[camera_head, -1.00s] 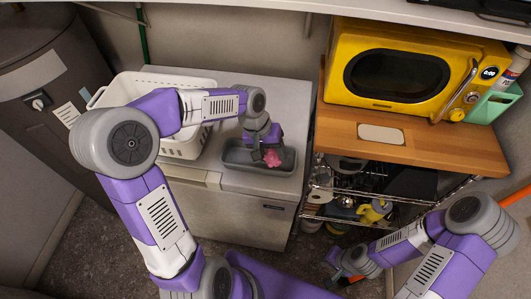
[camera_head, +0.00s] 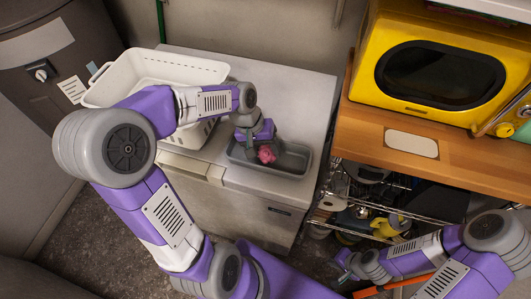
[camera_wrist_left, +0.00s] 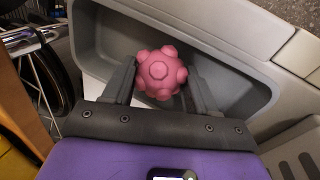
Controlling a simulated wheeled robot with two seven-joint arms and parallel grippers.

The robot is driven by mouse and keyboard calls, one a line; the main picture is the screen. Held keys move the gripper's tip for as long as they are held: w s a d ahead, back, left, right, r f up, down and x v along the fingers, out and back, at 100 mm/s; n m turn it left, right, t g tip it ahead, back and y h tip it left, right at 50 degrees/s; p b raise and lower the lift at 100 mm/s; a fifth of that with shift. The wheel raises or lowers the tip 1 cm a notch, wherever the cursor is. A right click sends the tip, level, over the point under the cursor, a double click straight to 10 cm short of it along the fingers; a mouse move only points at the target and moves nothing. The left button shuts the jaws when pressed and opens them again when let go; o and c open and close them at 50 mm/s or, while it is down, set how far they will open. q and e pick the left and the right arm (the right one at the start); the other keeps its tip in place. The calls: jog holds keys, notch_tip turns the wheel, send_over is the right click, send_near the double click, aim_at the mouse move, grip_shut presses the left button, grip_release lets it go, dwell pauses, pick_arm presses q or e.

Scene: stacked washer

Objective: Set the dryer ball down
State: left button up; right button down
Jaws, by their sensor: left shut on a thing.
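The dryer ball is pink and knobbly (camera_head: 266,155). It also shows between the fingers in the left wrist view (camera_wrist_left: 160,74). My left gripper (camera_head: 262,149) is shut on the ball, over the left part of a grey tray (camera_head: 298,172) on the white appliance top. In the left wrist view the tray's walls lie around and behind the ball. I cannot tell whether the ball touches the tray's floor. My right gripper (camera_head: 345,265) is low in front of the wire rack, away from the ball; its fingers are too small to read.
A white laundry basket (camera_head: 160,72) stands at the left of the appliance top (camera_head: 285,95). To the right, a wooden counter (camera_head: 360,107) bears a yellow microwave (camera_head: 440,70) and a small pale board (camera_head: 411,142). A wire rack (camera_head: 350,200) with kitchenware is below it.

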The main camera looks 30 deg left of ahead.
pick_arm(q)
jog(key=shift+f, duration=0.55)
jog(key=shift+f, duration=0.25)
jog(key=o, duration=1)
jog(key=shift+r, duration=0.1)
jog(key=shift+o, duration=0.2)
jog(key=shift+a+r, duration=0.1)
jog(key=shift+r, duration=0.45)
jog(key=p+v, duration=0.3)
jog(key=v, duration=0.8)
jog(key=shift+p, duration=0.35)
jog(key=shift+r, duration=0.1)
